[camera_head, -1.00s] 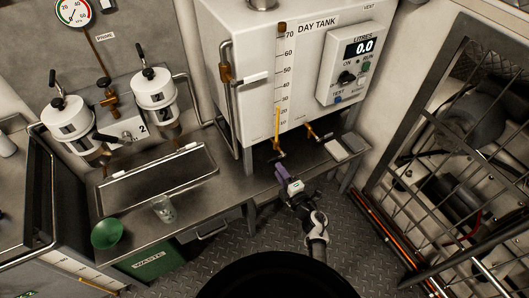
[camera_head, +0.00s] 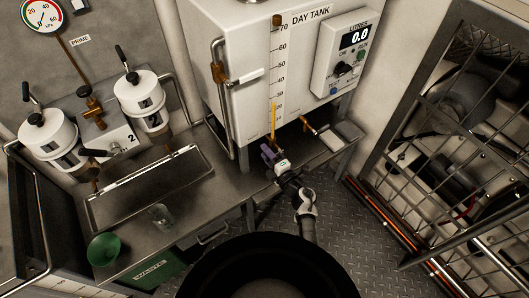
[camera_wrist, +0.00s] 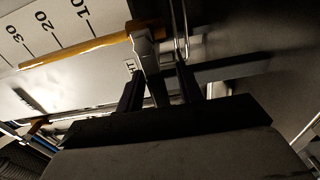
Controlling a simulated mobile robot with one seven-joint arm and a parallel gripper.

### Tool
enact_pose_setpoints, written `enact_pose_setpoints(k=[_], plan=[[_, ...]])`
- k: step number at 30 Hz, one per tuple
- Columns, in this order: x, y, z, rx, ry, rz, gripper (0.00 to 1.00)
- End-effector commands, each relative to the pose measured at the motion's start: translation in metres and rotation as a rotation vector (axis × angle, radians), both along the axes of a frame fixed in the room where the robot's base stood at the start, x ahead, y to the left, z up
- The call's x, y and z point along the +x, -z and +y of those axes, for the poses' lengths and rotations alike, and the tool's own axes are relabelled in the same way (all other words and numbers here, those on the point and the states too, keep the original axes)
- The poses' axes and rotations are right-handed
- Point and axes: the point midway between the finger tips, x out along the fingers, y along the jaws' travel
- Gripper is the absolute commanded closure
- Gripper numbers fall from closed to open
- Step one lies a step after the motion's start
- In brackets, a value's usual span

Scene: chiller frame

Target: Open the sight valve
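The sight valve (camera_wrist: 147,48) is a brass fitting with a grey lever at the lower end of the yellow sight tube (camera_head: 274,122) on the day tank. In the wrist view the lever hangs between the two dark fingers of my gripper (camera_wrist: 158,88). The fingers stand apart, and a gap shows beside the lever; I cannot tell whether either finger touches it. In the head view my gripper (camera_head: 268,152) is just below the tube's lower end and hides the valve. A small label beside the lever is partly covered by a finger.
The white day tank (camera_head: 247,108) stands above the bench, with a control box (camera_head: 341,70) reading 0.0. Another brass valve (camera_head: 308,123) is close on the right. A green funnel (camera_head: 104,250) and clear beaker (camera_head: 161,217) are on the left. A barred cage (camera_head: 425,160) stands right.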

Motion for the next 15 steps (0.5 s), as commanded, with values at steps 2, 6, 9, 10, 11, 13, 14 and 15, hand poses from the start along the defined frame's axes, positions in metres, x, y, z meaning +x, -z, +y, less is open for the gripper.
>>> enact_pose_setpoints(k=[2,6,9,10,11,13,14,15], plan=[[0.0001,0.0000,0.0001,0.000,0.000,0.000,0.64],[0.0001,0.0000,0.0001,0.000,0.000,0.000,0.64],[0.0000,-0.0001,0.0001,0.000,0.000,0.000,0.74],[0.0000,-0.0001,0.0001,0.000,0.000,0.000,0.78],[0.0000,-0.0001,0.0001,0.000,0.000,0.000,0.82],[0.0000,-0.0001,0.0001,0.000,0.000,0.000,0.91],[0.0000,-0.0001,0.0001,0.000,0.000,0.000,0.95],[0.0000,-0.0001,0.0001,0.000,0.000,0.000,1.00]])
